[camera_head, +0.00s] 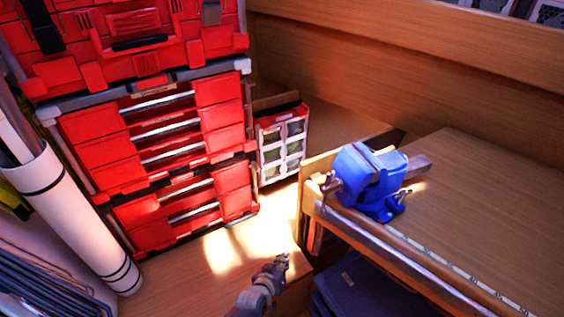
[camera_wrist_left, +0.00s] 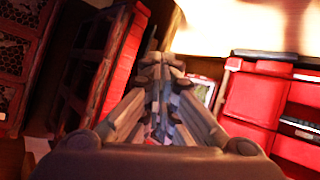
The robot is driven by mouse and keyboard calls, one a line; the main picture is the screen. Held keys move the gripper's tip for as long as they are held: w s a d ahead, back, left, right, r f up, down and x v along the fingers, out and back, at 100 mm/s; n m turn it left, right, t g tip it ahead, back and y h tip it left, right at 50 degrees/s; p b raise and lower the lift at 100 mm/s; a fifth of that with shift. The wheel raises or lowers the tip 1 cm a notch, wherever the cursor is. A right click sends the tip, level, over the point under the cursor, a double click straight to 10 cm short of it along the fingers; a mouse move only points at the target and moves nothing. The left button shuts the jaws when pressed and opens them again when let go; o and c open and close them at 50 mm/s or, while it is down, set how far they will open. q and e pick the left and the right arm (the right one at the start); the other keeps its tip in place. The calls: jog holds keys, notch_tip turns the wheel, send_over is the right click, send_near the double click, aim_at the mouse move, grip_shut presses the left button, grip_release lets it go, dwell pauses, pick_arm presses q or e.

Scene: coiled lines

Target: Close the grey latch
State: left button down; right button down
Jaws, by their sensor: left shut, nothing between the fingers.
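A stack of red toolboxes (camera_head: 150,125) stands at the left in the head view. Light grey corner pieces show on the middle box, one at its upper right (camera_head: 243,66) and one at its upper left (camera_head: 47,113). I cannot tell which part is the grey latch, or whether it is open. My left gripper (camera_head: 281,262) is low in the middle of the head view, to the right of and apart from the stack. It is shut and empty. Its closed fingers (camera_wrist_left: 155,62) fill the middle of the left wrist view. My right gripper is not in view.
A blue vise (camera_head: 372,180) is on the wooden workbench (camera_head: 475,195) at the right. A small red organizer (camera_head: 282,140) stands behind, beside the stack. White rolls (camera_head: 75,215) lean at the left. Sunlit wooden surface (camera_head: 225,250) is bare in front of the stack.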

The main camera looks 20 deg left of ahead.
pick_arm(q)
jog(key=s+f+m+g, duration=0.2)
jog(key=s+f+g, duration=0.3)
jog(key=s+f, duration=1.15)
jog(key=s+a+f+m+g, duration=0.1)
jog(key=s+a+f+g, duration=0.2)
jog(key=s, duration=1.1)
jog(key=s+a+f+m+g+b, duration=0.1)
jog(key=s+f, duration=0.3)
jog(key=s, duration=1.1)
jog(key=shift+a+m+g+y, duration=0.4)
jog(key=shift+a+m+g, duration=0.3)
jog(key=shift+a+g, duration=0.2)
